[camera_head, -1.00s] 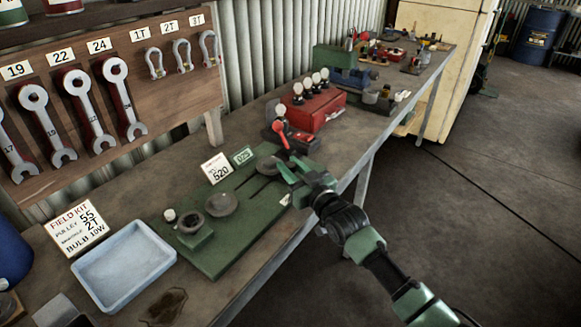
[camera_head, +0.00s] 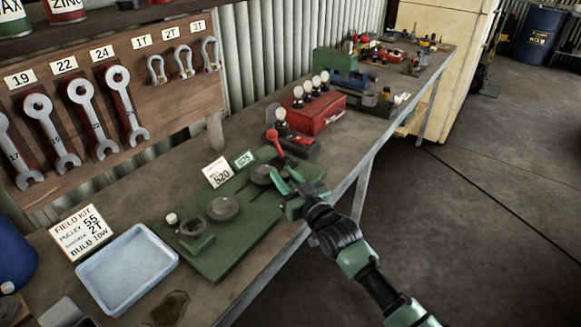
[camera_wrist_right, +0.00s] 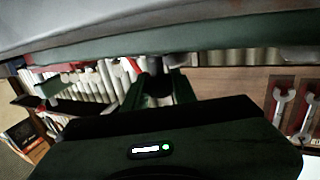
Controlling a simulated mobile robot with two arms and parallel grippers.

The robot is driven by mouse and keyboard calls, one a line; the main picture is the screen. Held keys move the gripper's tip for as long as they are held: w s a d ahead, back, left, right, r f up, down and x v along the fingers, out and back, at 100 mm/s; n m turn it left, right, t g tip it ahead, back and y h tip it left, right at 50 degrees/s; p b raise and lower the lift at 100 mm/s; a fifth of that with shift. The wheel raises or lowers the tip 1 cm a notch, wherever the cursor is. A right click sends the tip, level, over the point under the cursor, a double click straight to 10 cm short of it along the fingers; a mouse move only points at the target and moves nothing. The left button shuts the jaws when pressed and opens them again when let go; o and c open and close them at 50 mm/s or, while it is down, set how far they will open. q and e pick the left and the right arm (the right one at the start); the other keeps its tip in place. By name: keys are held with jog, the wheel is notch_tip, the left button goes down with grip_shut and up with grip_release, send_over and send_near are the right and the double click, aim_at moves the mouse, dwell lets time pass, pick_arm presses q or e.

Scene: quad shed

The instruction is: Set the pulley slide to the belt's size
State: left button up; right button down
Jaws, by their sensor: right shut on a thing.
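The green pulley board (camera_head: 232,250) lies on the bench. A grey disc (camera_head: 222,208) sits at its middle, and the slide's grey disc (camera_head: 262,174) sits beside the slot at its far end. My right gripper (camera_head: 284,182) is at the slide, against the right side of that disc. It is shut on the slide, but the gripped part is mostly hidden in the head view. In the right wrist view my fingers (camera_wrist_right: 157,88) close about a dark rounded part. A white card reading 520 (camera_head: 217,172) and a green 525 label (camera_head: 244,159) stand behind the board. My left gripper is not in view.
A field kit card (camera_head: 82,235) reads pulley 55, 2T, bulb 10W. A pale blue tray (camera_head: 125,268) is left of the board. A red lever (camera_head: 275,142) and a red box with bulbs (camera_head: 318,115) stand behind my gripper. Wrenches (camera_head: 84,115) hang at left.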

jog(key=shift+s+a, duration=0.15)
jog(key=c, duration=1.1)
grip_release()
jog(key=shift+c, duration=0.2)
jog(key=shift+s+d+f, duration=0.1)
jog(key=shift+s+d, duration=0.15)
jog(key=shift+s, duration=0.05)
jog(key=b+v, duration=0.1)
jog(key=v, duration=0.6)
jog(key=shift+s, duration=0.1)
